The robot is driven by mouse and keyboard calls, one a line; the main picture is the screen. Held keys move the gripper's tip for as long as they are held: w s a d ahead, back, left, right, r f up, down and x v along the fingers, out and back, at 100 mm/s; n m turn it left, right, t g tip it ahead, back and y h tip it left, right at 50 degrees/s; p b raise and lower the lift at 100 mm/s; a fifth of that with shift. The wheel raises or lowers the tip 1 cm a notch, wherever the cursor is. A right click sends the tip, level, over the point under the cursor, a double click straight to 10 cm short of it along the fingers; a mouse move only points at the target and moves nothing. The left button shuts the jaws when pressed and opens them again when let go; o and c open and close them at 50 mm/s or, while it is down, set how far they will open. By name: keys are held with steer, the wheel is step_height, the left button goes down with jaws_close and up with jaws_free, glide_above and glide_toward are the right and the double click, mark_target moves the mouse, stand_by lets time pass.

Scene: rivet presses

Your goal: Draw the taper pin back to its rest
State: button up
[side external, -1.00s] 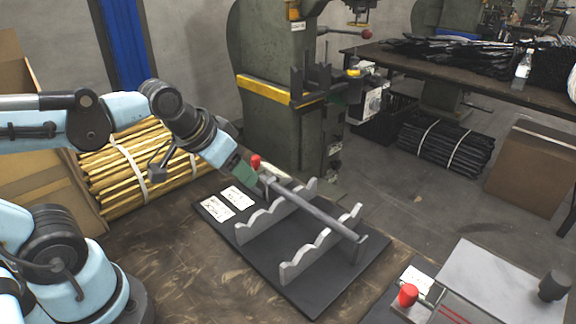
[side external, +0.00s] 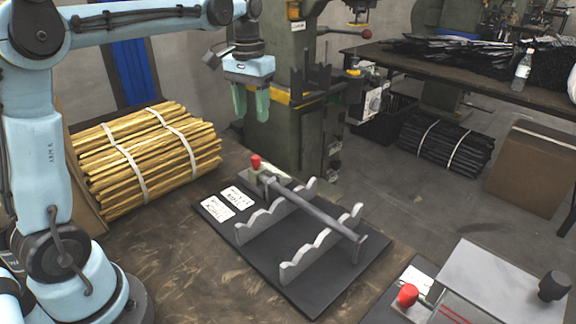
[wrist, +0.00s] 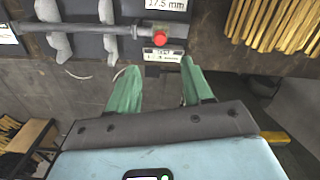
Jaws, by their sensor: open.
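A long grey rod, which looks like the taper pin (side external: 322,217), lies across two notched grey supports (side external: 318,252) on a black base plate (side external: 318,300). Its far end meets a small block with a red knob (side external: 256,162). In the wrist view the rod (wrist: 85,28) runs from the left edge to the block beside the red knob (wrist: 160,38). My gripper (side external: 250,108) is open and empty, with green fingers pointing down, above and behind the red-knob end. In the wrist view my gripper (wrist: 158,68) has its fingers apart, with nothing between them.
A green press (side external: 285,130) stands behind the plate. A bundle of yellow rods (side external: 150,155) lies at left. A second fixture, with a grey plate (side external: 500,285), red knob (side external: 408,295) and black knob (side external: 554,285), stands at lower right. White labels (side external: 217,207) lie on the base plate.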

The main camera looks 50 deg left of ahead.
mark_target(255, 157)
step_height(255, 157, down, 12)
steer(key=shift+f, duration=0.1)
stand_by(0.5)
steer(key=shift+c, duration=0.4)
jaws_close()
